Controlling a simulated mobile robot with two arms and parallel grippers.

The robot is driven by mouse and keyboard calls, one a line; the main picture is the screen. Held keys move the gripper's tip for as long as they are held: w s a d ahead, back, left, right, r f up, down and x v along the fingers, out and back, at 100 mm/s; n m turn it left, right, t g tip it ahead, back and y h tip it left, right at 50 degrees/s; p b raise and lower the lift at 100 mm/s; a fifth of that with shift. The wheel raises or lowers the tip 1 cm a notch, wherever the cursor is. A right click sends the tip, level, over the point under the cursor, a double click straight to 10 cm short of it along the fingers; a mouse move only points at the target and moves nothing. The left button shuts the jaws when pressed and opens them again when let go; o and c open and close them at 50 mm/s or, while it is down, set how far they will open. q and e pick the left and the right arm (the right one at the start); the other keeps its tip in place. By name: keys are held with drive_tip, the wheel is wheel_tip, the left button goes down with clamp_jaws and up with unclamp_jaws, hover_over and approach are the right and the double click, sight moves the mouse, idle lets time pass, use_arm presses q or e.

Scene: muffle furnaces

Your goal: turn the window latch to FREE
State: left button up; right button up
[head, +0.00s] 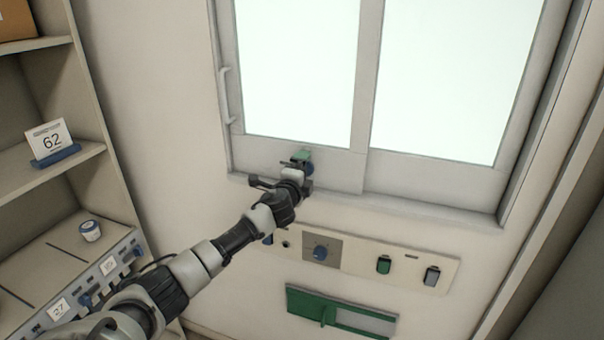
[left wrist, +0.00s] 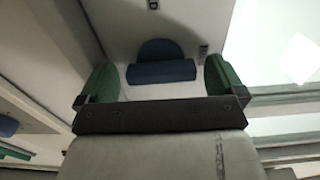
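The window latch (head: 310,168) is a small blue knob on the lower window frame, mostly hidden behind my left gripper in the head view. In the left wrist view the latch (left wrist: 161,71) shows as a blue disc with a raised blue bar lying across the picture. My left gripper (left wrist: 162,77) has green fingers, one on each side of the bar, with a small gap at each end; it is open. In the head view the left gripper (head: 304,162) is at the window's bottom rail. Small dark marks sit near the latch, too small to read. My right gripper is not in view.
Below the sill is a panel (head: 357,262) with a blue knob (head: 320,252), a green switch (head: 384,265) and a grey switch (head: 432,276). A green slotted plate (head: 300,303) is lower. Shelves (head: 75,190) stand at left. A vertical window handle (head: 225,97) is up left.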

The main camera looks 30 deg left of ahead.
use_arm(q)
drive_tip(key=shift+s, duration=0.1)
drive_tip(key=b+v, duration=0.3)
drive_tip(key=v, duration=0.7)
drive_tip(key=shift+s, duration=0.3)
drive_tip(key=shift+d, duration=0.15)
idle(0.4)
